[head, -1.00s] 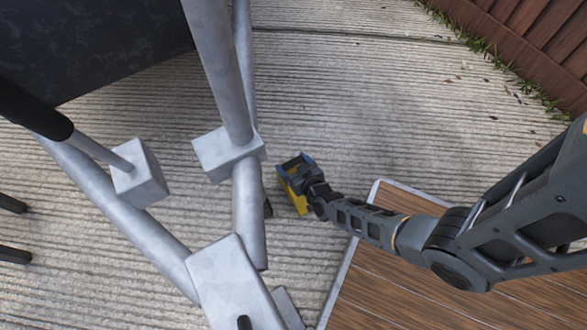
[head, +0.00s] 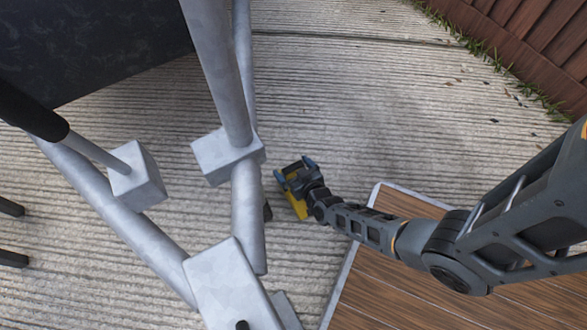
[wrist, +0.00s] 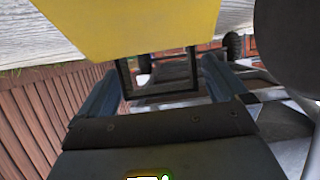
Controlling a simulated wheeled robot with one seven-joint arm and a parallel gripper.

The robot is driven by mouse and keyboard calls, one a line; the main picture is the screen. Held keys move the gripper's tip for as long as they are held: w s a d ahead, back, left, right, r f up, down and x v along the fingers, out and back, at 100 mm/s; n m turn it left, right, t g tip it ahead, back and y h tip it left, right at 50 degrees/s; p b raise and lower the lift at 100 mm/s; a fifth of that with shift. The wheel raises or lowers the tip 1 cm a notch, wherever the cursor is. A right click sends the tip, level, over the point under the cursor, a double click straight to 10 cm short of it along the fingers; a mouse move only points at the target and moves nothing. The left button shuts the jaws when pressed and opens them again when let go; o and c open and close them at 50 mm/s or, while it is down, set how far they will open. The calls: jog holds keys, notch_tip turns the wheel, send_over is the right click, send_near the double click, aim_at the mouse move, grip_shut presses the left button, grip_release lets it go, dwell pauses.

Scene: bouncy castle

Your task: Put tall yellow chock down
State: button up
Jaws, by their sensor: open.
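The tall yellow chock (head: 296,205) is on the ribbed concrete in the head view, partly hidden under my gripper (head: 293,172). In the wrist view the yellow chock (wrist: 135,25) fills the top middle, close to the fingers. My gripper (wrist: 155,85) is open, with its blue fingers spread. The chock appears to lie by or between the fingertips, and I cannot tell whether a finger touches it. Its lower side and its exact contact with the ground are hidden.
A grey metal tube frame (head: 248,215) stands just left of the gripper. A wood-topped platform (head: 400,285) with a metal edge lies at the lower right. A dark box (head: 90,40) is at the upper left, a brown fence (head: 540,40) at the upper right. Concrete beyond the gripper is clear.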

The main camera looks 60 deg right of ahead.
jog(key=s+a+r+n+t+y+p, duration=0.2)
jog(key=s+a+r+p, duration=0.4)
jog(key=s+a+r, duration=0.65)
jog(key=s+a+r+n+y, duration=0.1)
jog(key=s+a+r, duration=0.1)
jog(key=r, duration=0.9)
jog(key=s+a+r+n+t+y, duration=0.1)
jog(key=s+a+r+n+y, duration=0.1)
jog(key=r, duration=1)
jog(key=s+a+r+n+y, duration=0.1)
jog(key=s+a+r+y, duration=0.1)
jog(key=r, duration=1)
jog(key=shift+s+a+n+t, duration=0.3)
jog(key=shift+s+a+n, duration=0.1)
jog(key=shift+s+a, duration=0.5)
jog(key=shift+w, duration=0.1)
